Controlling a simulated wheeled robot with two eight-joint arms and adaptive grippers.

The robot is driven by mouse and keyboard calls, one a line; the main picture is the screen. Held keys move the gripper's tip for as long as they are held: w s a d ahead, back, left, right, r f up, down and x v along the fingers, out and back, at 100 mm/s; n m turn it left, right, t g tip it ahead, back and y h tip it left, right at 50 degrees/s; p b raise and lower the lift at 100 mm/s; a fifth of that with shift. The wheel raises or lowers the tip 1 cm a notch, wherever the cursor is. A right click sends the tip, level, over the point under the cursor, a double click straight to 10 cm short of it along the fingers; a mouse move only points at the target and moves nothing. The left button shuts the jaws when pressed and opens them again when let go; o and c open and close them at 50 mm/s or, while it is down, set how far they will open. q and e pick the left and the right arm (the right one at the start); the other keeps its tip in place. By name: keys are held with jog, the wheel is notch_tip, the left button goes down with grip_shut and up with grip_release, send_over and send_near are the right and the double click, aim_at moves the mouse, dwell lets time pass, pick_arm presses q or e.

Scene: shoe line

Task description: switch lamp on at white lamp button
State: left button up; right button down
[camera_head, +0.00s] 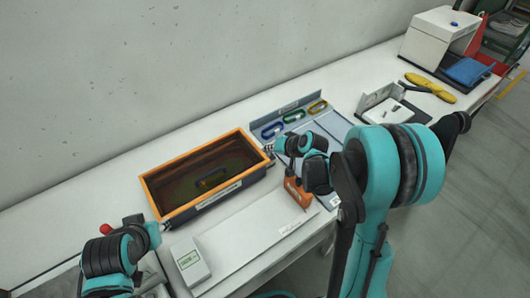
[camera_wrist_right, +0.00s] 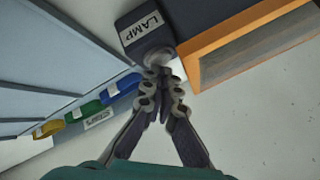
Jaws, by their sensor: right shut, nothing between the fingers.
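In the right wrist view, a dark box labelled LAMP (camera_wrist_right: 145,32) stands beside the orange-rimmed crate. A pale round lamp button (camera_wrist_right: 154,57) shows at its near face, partly covered by my fingertips. My right gripper (camera_wrist_right: 163,74) is shut and empty, its tips at the button. I cannot tell whether they touch or press it. In the head view, my right gripper (camera_head: 268,148) is at the crate's right back corner, and I cannot make out the button there. My left gripper (camera_head: 166,226) is by the crate's front left corner; its fingers are too small to read.
The orange-rimmed crate (camera_head: 158,206) holds a dark item. A rack with blue, green and yellow pieces (camera_head: 297,115) stands at the back. A handheld device with a screen (camera_head: 190,263) and a pale board (camera_head: 245,232) lie in front.

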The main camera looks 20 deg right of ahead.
aim_at(269, 156)
jog(key=shift+f, duration=0.1)
dwell(0.3)
jog(key=shift+f+b, duration=0.4)
jog(key=shift+b, duration=0.15)
jog(key=shift+r, duration=0.45)
jog(key=shift+p, duration=0.3)
jog(key=shift+r+p, duration=2.15)
jog(key=shift+r, duration=0.95)
jog(key=shift+f, duration=0.1)
